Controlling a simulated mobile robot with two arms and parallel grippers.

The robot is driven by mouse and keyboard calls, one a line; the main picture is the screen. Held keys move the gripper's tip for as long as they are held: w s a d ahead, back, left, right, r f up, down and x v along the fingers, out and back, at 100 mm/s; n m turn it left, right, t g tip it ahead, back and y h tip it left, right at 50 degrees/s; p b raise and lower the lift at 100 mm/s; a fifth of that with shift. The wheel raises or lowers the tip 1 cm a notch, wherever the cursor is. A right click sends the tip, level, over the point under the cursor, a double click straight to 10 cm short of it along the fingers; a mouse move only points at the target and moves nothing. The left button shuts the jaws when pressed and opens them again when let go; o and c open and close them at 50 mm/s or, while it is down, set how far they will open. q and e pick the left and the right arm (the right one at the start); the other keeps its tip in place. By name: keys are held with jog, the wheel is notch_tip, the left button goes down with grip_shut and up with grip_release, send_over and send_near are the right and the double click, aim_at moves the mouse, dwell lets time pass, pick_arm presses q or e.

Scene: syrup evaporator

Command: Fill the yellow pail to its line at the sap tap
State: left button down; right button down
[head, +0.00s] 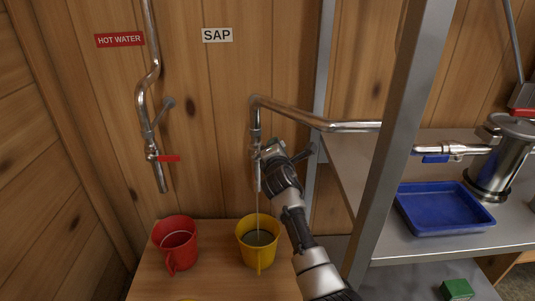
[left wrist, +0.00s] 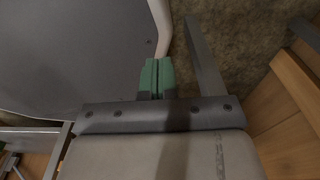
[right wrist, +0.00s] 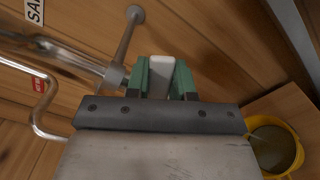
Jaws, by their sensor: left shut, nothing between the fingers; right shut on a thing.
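The yellow pail (head: 258,260) stands upright on the wooden bench under the sap tap (head: 256,125), below the SAP sign. A thin stream falls from the spout into the pail, where dark liquid shows; I cannot make out its fill line. My right gripper (head: 271,152) is at the tap, and the right wrist view shows its green fingers (right wrist: 160,78) shut on the pale tap handle (right wrist: 161,70). The pail (right wrist: 298,151) also shows at that view's lower right. My left gripper (left wrist: 157,77) is shut and empty above the floor, outside the head view.
A red pail (head: 172,249) stands left of the yellow one, below the hot water tap (head: 158,172). A metal shelf post (head: 395,140) rises right of my right arm. Beyond it are a blue tray (head: 445,222) and a steel pot (head: 492,172) on the shelf.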

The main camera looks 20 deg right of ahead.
jog(key=shift+d+f+m, duration=0.1)
jog(key=shift+f+m, duration=0.35)
jog(key=shift+m, duration=0.05)
jog(key=shift+s+d+f+m+b, duration=0.1)
jog(key=shift+d+f+m+b, duration=0.1)
jog(key=shift+f+m+b, duration=0.45)
pick_arm(q)
jog(key=shift+w+d+f+b, duration=0.1)
jog(key=shift+w+f+b, duration=0.95)
jog(key=shift+w+f, duration=0.35)
pick_arm(e)
jog(key=shift+d+f+m, duration=0.1)
jog(key=shift+f+m, duration=0.25)
jog(key=shift+m, duration=0.6)
jog(key=shift+f+m, duration=0.3)
jog(key=shift+m, duration=0.6)
jog(key=c, duration=1.2)
grip_release()
jog(key=shift+c, duration=0.2)
